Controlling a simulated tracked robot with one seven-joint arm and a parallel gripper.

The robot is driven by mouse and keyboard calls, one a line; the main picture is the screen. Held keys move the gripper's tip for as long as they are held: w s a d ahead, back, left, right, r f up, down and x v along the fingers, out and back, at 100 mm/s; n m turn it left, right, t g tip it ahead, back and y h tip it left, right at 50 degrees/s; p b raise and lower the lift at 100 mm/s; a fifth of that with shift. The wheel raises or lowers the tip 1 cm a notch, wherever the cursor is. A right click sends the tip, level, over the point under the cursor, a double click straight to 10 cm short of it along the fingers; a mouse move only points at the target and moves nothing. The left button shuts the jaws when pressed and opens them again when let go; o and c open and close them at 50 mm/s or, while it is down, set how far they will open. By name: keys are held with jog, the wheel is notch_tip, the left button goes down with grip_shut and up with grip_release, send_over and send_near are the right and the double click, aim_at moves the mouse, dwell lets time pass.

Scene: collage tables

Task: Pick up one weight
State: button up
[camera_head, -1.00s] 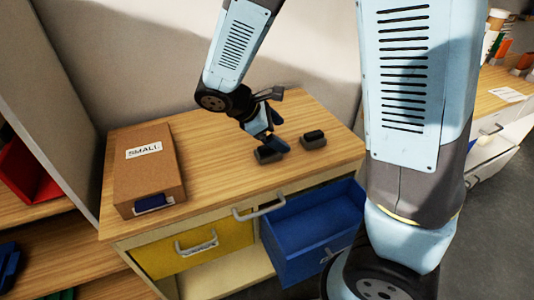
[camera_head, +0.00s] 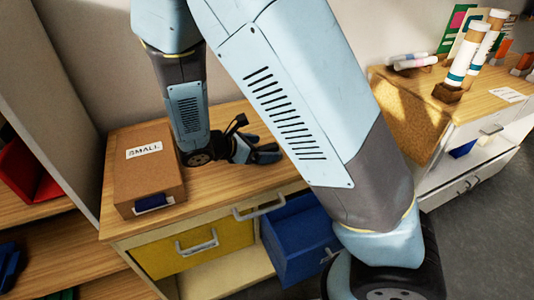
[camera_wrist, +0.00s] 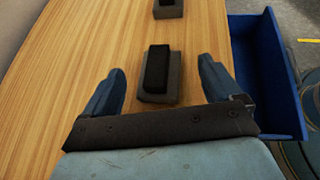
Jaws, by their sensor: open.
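A dark grey weight (camera_wrist: 158,74) with a black raised top lies on the wooden tabletop in the wrist view. My gripper (camera_wrist: 160,80) is open, with one blue finger on each side of this weight. I cannot tell whether the fingers touch the tabletop. A second weight (camera_wrist: 168,8) lies farther off at the top edge of the wrist view. In the head view my gripper (camera_head: 266,152) is low over the table, and my arm hides both weights.
A cardboard box (camera_head: 148,172) labelled SMALL stands at the table's left. An open blue drawer (camera_head: 296,238) juts out at the front, beside a yellow drawer (camera_head: 190,249). Another table (camera_head: 480,100) with paper tubes (camera_head: 466,60) stands to the right.

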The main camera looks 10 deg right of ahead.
aim_at(268, 147)
jog(key=shift+x, duration=1.8)
jog(key=shift+w+r, duration=0.1)
jog(key=shift+c, duration=0.2)
grip_shut()
jog(key=shift+r, duration=0.1)
